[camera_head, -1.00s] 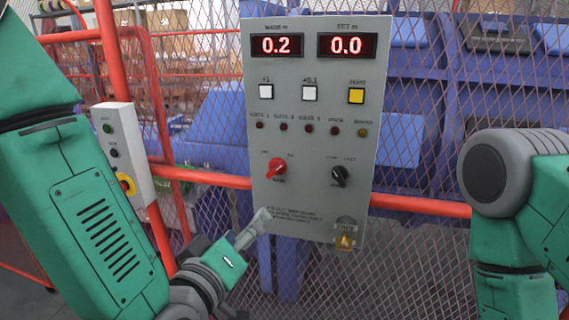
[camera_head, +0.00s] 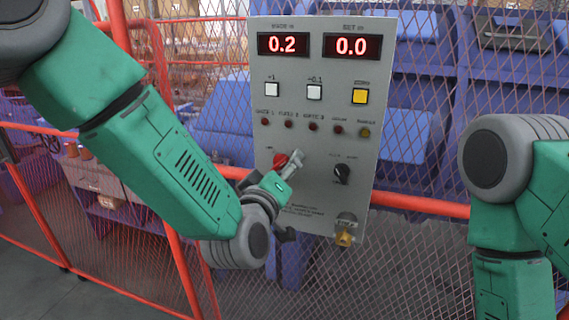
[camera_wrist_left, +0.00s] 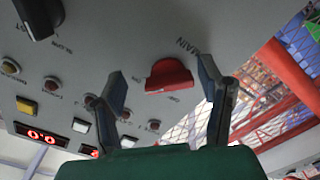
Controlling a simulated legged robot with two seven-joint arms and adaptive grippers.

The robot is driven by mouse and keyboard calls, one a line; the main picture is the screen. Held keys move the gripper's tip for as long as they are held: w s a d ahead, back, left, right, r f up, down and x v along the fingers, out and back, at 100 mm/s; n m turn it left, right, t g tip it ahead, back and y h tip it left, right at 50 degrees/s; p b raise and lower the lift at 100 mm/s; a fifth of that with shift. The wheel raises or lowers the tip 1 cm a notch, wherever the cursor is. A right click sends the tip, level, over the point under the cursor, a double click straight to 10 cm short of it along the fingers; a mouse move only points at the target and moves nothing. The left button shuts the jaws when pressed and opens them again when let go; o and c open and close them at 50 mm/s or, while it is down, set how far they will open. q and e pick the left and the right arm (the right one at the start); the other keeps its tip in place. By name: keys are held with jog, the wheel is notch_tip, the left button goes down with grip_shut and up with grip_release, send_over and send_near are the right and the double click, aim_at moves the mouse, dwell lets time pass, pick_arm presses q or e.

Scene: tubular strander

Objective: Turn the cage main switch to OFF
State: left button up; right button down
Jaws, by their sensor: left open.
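The cage main switch is a red rotary knob (camera_head: 280,159) on the lower left of the grey control panel (camera_head: 313,212). My left gripper (camera_head: 296,157) is open in front of the knob. In the left wrist view its fingers (camera_wrist_left: 161,72) stand on either side of the knob, apart from it as far as I can see. My right gripper is out of view.
A black rotary knob (camera_head: 342,173) is right of the red one, with a yellow-based lock or switch (camera_head: 344,238) below. Displays, buttons and lamps fill the panel's upper half. A red rail (camera_head: 420,204) and mesh fence stand behind it. My right arm is at the right.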

pick_arm(q)
jog(key=shift+w, duration=0.35)
jog(key=shift+w+a, duration=0.1)
jog(key=shift+a, duration=0.85)
jog(key=shift+c, duration=0.5)
jog(key=c, duration=0.7)
jog(key=shift+d, duration=0.15)
jog(key=c, duration=0.4)
jog(key=shift+o, duration=0.2)
jog(key=shift+s+d, duration=0.25)
jog(key=shift+d, duration=0.1)
jog(key=shift+w+f, duration=0.1)
jog(key=shift+f, duration=0.05)
